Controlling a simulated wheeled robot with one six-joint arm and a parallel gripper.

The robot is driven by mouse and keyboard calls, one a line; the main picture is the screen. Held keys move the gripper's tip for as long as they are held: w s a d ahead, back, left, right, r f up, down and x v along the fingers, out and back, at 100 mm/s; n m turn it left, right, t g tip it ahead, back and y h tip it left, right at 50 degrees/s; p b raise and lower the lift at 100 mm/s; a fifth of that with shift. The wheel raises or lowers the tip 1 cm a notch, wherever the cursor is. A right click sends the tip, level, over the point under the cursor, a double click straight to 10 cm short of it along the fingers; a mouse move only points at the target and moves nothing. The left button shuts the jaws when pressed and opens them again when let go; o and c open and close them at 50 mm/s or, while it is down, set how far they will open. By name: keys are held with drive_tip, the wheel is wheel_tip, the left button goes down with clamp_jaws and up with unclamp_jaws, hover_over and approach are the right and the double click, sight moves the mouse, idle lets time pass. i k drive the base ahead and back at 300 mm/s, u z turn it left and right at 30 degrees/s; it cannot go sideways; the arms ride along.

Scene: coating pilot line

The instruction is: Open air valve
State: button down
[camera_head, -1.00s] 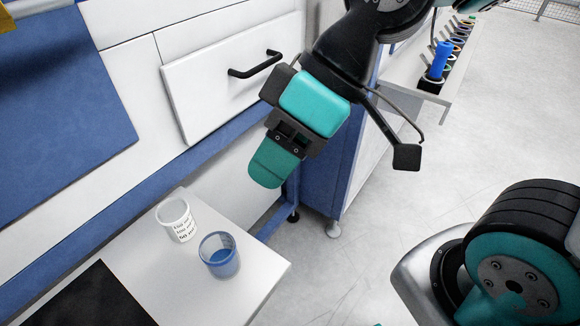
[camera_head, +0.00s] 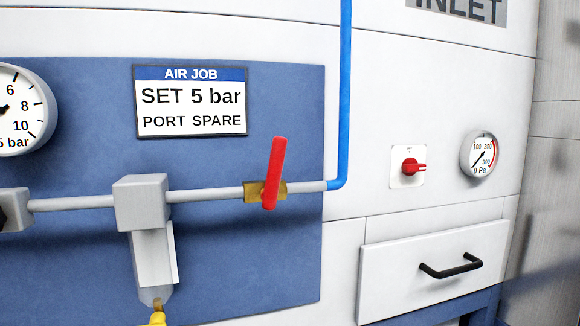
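The air valve is a brass body (camera_head: 251,191) on a grey horizontal pipe, with a red lever handle (camera_head: 274,172). The lever stands nearly upright, tilted slightly right at the top, across the line of the pipe. A blue air tube (camera_head: 345,95) joins the pipe just right of the valve and runs upward. My gripper is not in view now.
A grey regulator block (camera_head: 142,203) sits on the pipe left of the valve. A pressure gauge (camera_head: 14,110) and an AIR JOB sign (camera_head: 191,100) are on the blue panel. A red rotary switch (camera_head: 409,166), small dial (camera_head: 480,155) and closed drawer (camera_head: 432,270) lie right.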

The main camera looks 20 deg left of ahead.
sight(269, 196)
drive_tip(key=z, duration=0.3)
drive_tip(key=k, duration=0.15)
drive_tip(key=u, duration=0.4)
drive_tip(key=i, duration=0.15)
drive_tip(key=u, duration=1)
